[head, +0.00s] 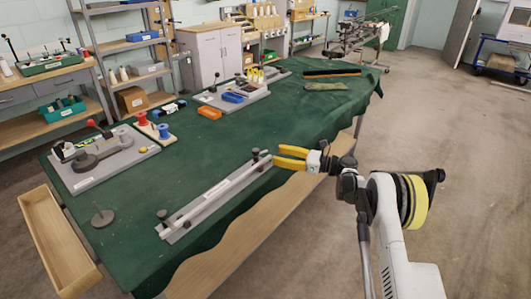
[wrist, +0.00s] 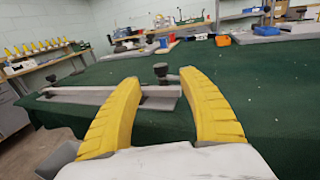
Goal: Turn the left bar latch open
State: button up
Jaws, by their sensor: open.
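A long pale bar (head: 215,192) lies on a narrow grey base plate (head: 180,236) near the table's front edge. A dark knob (head: 163,214) stands at its near left end, and another dark knob (head: 256,154) at its far right end. My gripper (head: 277,154) is open just right of the far end, its yellow fingers pointing at it. In the wrist view, one dark knob (wrist: 161,72) shows between the fingertips, beyond them; contact is not visible. The bar runs left from there, partly hidden by the left finger. I cannot tell which latch is the left one.
A grey board (head: 105,172) with a dark lever fixture lies at the table's left. Red and blue spools (head: 163,131), an orange tray (head: 209,113) and a second fixture board (head: 230,103) stand farther back.

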aim_at(257, 152)
jog(key=shift+v, duration=1.2)
jog(key=a+m+t+h, duration=0.1)
jog(key=a+t, duration=0.1)
jog(key=a+m+t+h+p, duration=0.1)
jog(key=a+t, duration=0.1)
jog(key=a, duration=0.1)
jog(key=a+m+t+h+p, duration=0.1)
jog(key=a+m+t+h, duration=0.1)
jog(key=shift+s+a+f, duration=0.1)
jog(key=shift+s+a, duration=0.1)
jog(key=shift+a, duration=0.05)
jog(key=s+m+t+h+p, duration=0.1)
jog(key=s+m+t+h, duration=0.4)
jog(key=s+h, duration=0.1)
jog(key=shift+m, duration=0.3)
jog(key=b+x, duration=0.1)
jog(key=x, duration=0.4)
jog(key=b+x, duration=0.2)
jog(key=x, duration=0.3)
jog(key=shift+w, duration=0.5)
